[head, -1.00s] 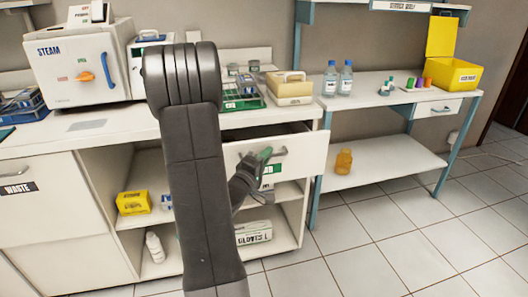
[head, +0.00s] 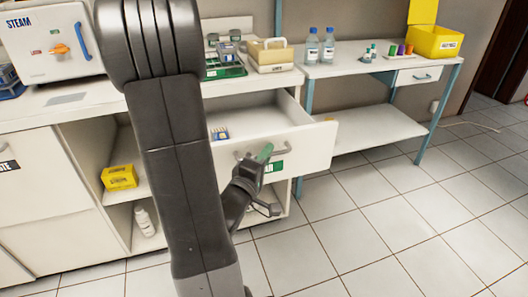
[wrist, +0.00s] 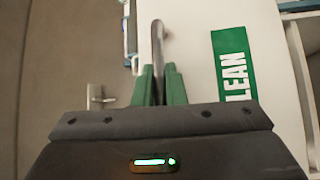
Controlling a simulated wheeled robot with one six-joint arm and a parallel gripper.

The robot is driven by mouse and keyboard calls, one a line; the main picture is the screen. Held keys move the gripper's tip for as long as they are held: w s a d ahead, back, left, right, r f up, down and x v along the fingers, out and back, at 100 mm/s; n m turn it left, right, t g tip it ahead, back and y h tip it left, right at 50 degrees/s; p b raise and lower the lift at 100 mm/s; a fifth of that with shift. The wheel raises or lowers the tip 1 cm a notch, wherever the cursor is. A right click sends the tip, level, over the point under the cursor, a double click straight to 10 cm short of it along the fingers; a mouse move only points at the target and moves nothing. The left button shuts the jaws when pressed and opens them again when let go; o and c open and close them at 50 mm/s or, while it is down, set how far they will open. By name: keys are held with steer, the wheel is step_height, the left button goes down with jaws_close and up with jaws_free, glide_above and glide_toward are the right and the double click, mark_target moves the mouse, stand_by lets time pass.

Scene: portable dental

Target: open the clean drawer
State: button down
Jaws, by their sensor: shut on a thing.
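The clean drawer (head: 308,151) is pulled well out of the white cabinet, and its pale interior shows. A green CLEAN label (wrist: 233,65) is on its front; part of that label (head: 277,167) shows in the head view. My gripper (head: 264,154) is at the drawer front. In the wrist view its green fingers (wrist: 158,84) are shut on the metal bar handle (wrist: 157,42). My arm hides part of the drawer's left side. A small blue and white item (head: 220,133) appears to lie inside the drawer.
The counter above holds a green rack (head: 224,69) and a beige box (head: 271,55). A side table (head: 378,68) with bottles and a yellow bin (head: 434,42) stands at the right. Tiled floor (head: 400,220) is clear in front and to the right.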

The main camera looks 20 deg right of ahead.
steer(key=c, duration=1.8)
jaws_free()
steer(key=shift+o, duration=0.2)
steer(key=v, duration=0.7)
steer(key=shift+s+a, duration=0.2)
steer(key=x, duration=0.7)
steer(key=shift+w+d, duration=0.2)
steer(key=shift+w, duration=0.15)
